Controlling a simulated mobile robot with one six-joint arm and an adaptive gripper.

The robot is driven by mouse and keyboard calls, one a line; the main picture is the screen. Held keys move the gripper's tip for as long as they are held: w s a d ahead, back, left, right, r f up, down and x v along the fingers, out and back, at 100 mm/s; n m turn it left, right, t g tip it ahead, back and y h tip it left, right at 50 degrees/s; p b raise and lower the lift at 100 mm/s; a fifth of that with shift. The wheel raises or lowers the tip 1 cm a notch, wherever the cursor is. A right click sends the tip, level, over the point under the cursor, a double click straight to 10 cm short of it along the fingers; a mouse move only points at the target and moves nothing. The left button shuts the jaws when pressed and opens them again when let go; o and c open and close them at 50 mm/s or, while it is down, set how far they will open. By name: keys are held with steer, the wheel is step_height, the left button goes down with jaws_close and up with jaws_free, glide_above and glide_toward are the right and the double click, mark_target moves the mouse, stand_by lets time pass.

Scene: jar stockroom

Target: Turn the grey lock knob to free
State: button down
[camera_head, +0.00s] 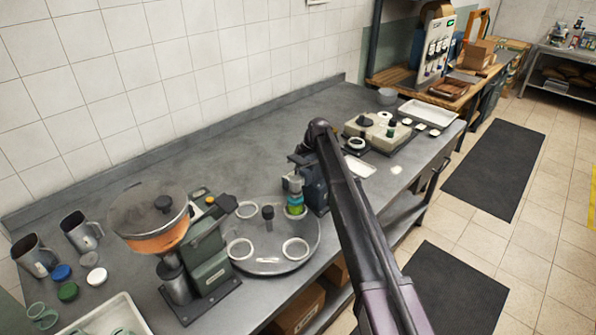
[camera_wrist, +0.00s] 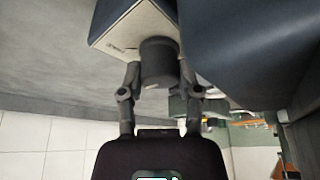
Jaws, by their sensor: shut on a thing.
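In the wrist view the grey lock knob (camera_wrist: 158,58) is a short dark cylinder below a light-faced box (camera_wrist: 125,30) with small print on it. My gripper (camera_wrist: 159,75) has one finger on each side of the knob and is shut on it. The print is too small to read, so I cannot tell the knob's setting. In the head view a dark blue-grey machine (camera_head: 316,188) stands beside the round turntable (camera_head: 272,240). My arm hides part of it, and I cannot make out the knob there.
A green jar (camera_head: 295,206) sits at the turntable's edge close to the machine. A grinder-like device with an orange bowl (camera_head: 155,242) stands left of the turntable. A beige device (camera_head: 376,132) stands at right. The bench behind the turntable is clear.

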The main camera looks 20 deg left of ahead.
steer(key=shift+d+m, duration=0.1)
steer(key=shift+m, duration=0.3)
steer(key=shift+c, duration=1.5)
jaws_free()
steer(key=shift+n, duration=0.5)
